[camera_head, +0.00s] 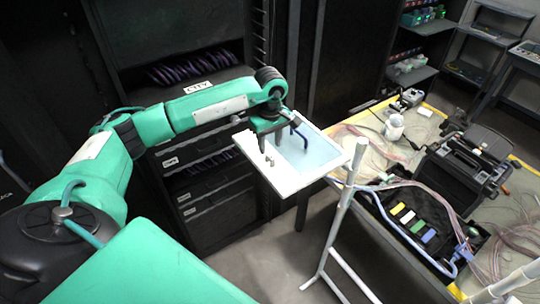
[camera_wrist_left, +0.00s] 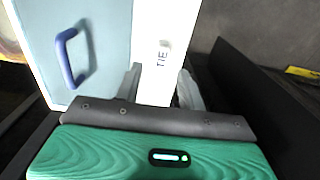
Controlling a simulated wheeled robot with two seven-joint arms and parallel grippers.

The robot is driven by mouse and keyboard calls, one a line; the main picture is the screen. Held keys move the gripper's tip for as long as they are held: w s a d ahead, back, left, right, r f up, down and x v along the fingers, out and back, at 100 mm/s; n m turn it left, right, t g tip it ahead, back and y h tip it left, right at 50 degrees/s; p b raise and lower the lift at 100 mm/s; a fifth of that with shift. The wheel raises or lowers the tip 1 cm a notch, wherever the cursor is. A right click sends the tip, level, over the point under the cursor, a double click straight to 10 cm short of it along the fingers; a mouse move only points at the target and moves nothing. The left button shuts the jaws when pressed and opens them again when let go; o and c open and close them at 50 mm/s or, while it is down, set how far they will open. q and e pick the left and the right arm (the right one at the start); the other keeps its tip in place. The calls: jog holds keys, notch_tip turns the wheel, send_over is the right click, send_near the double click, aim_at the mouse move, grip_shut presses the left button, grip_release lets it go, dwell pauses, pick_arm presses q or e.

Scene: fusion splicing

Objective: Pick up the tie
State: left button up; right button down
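The white box labelled TIE (camera_wrist_left: 165,60), which I take for the tie, has a light-blue face and a blue handle (camera_wrist_left: 68,57). In the head view the white box (camera_head: 285,183) hangs tilted in front of the dark cabinet, left of the workbench, with no support visible under it. My left gripper (camera_head: 267,155) is at its left side. In the left wrist view my left gripper (camera_wrist_left: 160,88) has its fingers on both sides of the white labelled edge, shut on it. My right gripper is not in view.
A dark drawer cabinet (camera_head: 215,215) stands behind the box. White pipes of a stand (camera_head: 340,215) rise just right of it. The workbench at right holds a black splicing machine (camera_head: 465,165), a black case (camera_head: 410,225), a white bottle (camera_head: 394,127) and loose fibres.

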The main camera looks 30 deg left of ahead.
aim_at(269, 155)
pick_arm(q)
jog(key=shift+a+f+p, duration=0.15)
jog(key=shift+f+p, duration=1.7)
jog(key=shift+f, duration=1)
grip_shut()
